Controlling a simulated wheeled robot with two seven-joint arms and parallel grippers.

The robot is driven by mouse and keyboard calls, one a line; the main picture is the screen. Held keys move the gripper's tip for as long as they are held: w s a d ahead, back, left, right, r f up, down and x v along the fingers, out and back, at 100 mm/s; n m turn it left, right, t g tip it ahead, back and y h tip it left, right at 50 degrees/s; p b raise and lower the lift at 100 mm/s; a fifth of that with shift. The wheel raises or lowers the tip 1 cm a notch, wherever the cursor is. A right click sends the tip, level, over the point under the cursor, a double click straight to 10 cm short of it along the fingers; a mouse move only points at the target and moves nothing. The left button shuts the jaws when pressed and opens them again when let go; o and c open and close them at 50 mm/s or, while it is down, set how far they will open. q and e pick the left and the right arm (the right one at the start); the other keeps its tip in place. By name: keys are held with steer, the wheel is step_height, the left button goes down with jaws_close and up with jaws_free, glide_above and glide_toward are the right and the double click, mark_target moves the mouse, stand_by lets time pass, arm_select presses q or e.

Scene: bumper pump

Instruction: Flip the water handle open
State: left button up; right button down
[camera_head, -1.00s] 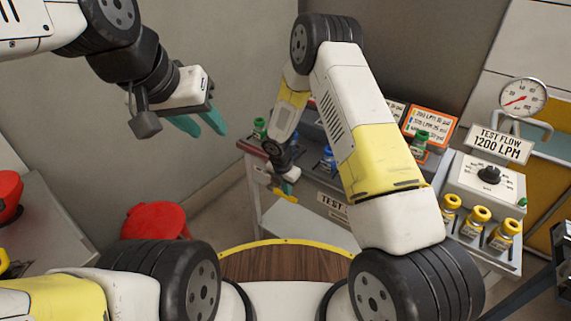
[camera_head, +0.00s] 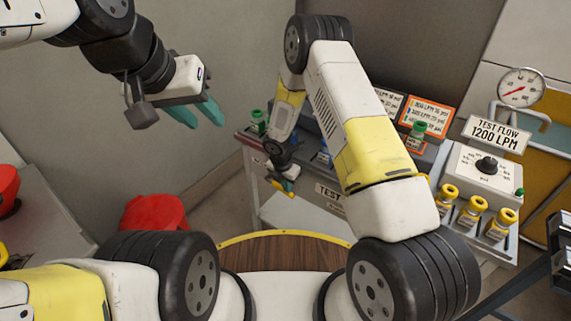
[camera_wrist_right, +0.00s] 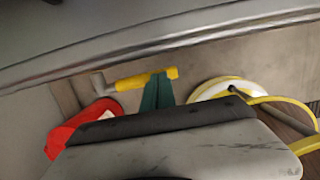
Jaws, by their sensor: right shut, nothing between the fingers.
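A yellow handle (camera_wrist_right: 147,79) on a short grey stem shows in the right wrist view, below the bench's metal edge. My right gripper (camera_wrist_right: 158,92) is shut and empty, with its teal fingertips right at the handle's near side; I cannot tell whether they touch. In the head view my right gripper (camera_head: 286,183) reaches down at the bench's front left, small and partly hidden by its own wrist; a bit of yellow shows beside it. My left gripper (camera_head: 197,115) is open and empty, raised in the air at upper left, away from the bench.
The bench carries yellow-capped valves (camera_head: 472,211), a dial box (camera_head: 484,174), a green-capped valve (camera_head: 417,138) and a "TEST FLOW 1200 LPM" sign (camera_head: 497,135). A gauge (camera_head: 521,87) stands behind.

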steer(key=shift+d+f, duration=0.1)
steer(key=shift+f, duration=1.55)
steer(key=shift+s, duration=0.1)
